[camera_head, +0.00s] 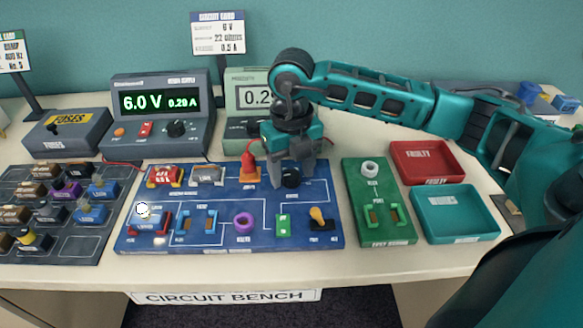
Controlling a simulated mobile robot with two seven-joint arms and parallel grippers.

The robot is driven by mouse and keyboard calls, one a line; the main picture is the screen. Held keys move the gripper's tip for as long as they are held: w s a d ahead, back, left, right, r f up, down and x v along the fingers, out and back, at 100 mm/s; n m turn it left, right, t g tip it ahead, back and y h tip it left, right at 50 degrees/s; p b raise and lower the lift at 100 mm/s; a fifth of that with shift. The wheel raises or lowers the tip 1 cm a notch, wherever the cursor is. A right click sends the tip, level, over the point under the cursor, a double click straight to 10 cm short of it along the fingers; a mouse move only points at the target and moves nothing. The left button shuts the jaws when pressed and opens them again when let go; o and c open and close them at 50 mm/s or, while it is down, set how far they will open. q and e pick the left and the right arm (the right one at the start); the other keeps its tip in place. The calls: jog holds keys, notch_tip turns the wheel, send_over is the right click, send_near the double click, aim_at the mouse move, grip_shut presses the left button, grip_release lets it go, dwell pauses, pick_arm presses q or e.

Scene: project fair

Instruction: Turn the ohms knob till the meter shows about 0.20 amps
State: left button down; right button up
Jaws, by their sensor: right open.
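The black knob (290,177) is at the back right of the blue circuit board (335,228); its label is too small to read surely. My right gripper (291,170) points down over this knob, open, with a finger at either side; I cannot tell whether they touch it. The power supply (197,88) shows 6.0 V and 0.29 A. My left gripper is not in view.
A red plug (249,166) stands on the board just left of my right gripper. A green board (378,232), a red tray (425,148) and a teal tray (482,232) lie to the right. A dark parts board (78,244) is at the left.

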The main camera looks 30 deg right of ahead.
jog(key=shift+f, duration=0.1)
jog(key=c, duration=1)
